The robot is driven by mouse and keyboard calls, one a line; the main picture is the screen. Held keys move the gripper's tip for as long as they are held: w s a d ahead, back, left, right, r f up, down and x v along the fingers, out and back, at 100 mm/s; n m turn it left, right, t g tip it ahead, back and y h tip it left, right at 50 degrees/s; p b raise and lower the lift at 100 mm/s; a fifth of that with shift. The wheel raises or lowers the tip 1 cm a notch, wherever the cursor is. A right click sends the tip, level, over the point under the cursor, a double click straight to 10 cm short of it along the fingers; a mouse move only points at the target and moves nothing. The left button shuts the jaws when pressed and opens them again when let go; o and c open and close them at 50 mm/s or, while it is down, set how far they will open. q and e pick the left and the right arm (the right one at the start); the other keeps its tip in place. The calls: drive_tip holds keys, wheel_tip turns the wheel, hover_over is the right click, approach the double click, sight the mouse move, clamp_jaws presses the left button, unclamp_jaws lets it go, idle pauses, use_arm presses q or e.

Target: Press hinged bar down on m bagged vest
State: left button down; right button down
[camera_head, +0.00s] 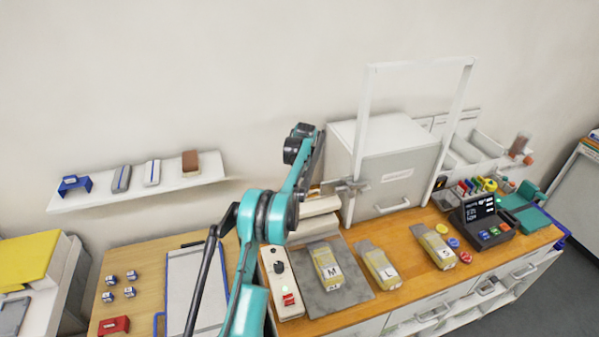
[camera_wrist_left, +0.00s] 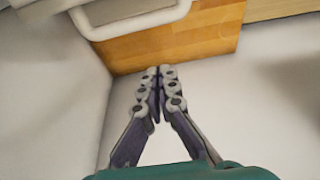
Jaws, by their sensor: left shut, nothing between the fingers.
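The bagged vest marked M (camera_head: 322,258) lies on a dark grey plate (camera_head: 345,298) on the wooden counter. The white hinged bar (camera_head: 418,66) stands upright as a tall frame behind the plate, raised clear of the vest. My left gripper (camera_head: 354,187) is shut and empty, beside the bar's left upright in the head view; I cannot tell whether they touch. Its closed fingers show in the left wrist view (camera_wrist_left: 159,72), over a pale surface. A white looped bar (camera_wrist_left: 130,20) shows beyond them; I cannot tell if it is the hinged bar. My right gripper is not in view.
A white control box (camera_head: 281,272) with a red switch stands left of the plate. Bagged vests marked L (camera_head: 379,262) and S (camera_head: 436,245) lie to the right. A white cabinet (camera_head: 390,170) stands behind. A dark keypad terminal (camera_head: 485,220) is farther right.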

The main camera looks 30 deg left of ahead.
use_arm(q)
drive_tip(key=f, duration=0.1)
drive_tip(key=s+d+f, duration=0.2)
drive_tip(key=shift+d+f, duration=0.1)
drive_tip(key=shift+f, duration=0.15)
drive_tip(key=shift+w, duration=0.1)
drive_tip(key=shift+d, duration=0.1)
idle(0.4)
